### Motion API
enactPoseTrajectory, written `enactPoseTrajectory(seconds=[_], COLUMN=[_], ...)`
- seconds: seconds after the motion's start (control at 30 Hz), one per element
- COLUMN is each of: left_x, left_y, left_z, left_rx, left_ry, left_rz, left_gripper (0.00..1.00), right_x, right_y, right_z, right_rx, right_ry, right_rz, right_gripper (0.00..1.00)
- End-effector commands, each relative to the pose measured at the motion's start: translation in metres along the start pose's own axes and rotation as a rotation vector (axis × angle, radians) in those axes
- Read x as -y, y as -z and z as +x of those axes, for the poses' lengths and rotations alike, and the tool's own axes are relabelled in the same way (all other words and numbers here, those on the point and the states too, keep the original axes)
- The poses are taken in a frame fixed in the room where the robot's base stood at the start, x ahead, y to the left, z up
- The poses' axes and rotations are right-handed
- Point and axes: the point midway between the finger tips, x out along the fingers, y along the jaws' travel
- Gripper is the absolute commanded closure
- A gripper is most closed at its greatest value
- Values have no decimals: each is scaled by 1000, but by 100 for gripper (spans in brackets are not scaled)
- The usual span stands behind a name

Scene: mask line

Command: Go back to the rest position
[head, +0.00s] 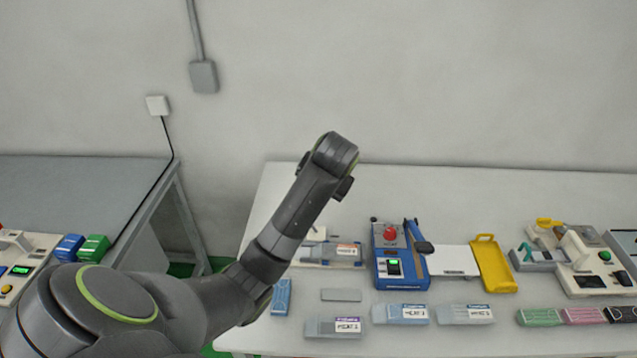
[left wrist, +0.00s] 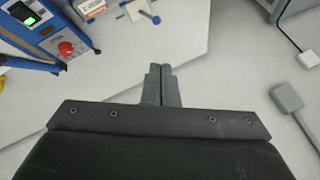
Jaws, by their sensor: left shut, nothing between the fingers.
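My left arm (head: 290,215) comes in from the lower left in the head view and reaches up over the left part of the white table (head: 440,195). Its wrist end stands high, in front of the wall. The fingers cannot be made out in the head view. In the left wrist view my left gripper (left wrist: 160,70) is shut, with its two grey fingers side by side and nothing between them. It is apart from everything around it. My right gripper is not in view.
A blue machine with a red button (head: 389,234) stands right of my arm, with a yellow tray (head: 494,264) further right. Several labelled cases (head: 334,327) line the front. A grey table (head: 80,185) stands left, across a gap. The white table's back strip is clear.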

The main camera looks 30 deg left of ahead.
Motion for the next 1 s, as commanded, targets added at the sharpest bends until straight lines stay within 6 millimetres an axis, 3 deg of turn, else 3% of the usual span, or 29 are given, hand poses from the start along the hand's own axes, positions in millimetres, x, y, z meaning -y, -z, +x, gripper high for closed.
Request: enactPoseTrajectory(seconds=[0.5,0.63,0.77,1.0], left_x=[0,-4,-14,-35], left_y=[0,-13,-52,-157], left_z=[1,8,25,49], left_rx=[0,6,16,36], left_ry=[0,-8,-36,-120], left_rz=[0,9,31,70], left_gripper=[100,100,100,100], right_x=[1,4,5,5], right_y=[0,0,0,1], right_z=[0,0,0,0], right_rx=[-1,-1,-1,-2], right_ry=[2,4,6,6], right_rz=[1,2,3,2], right_gripper=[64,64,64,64])
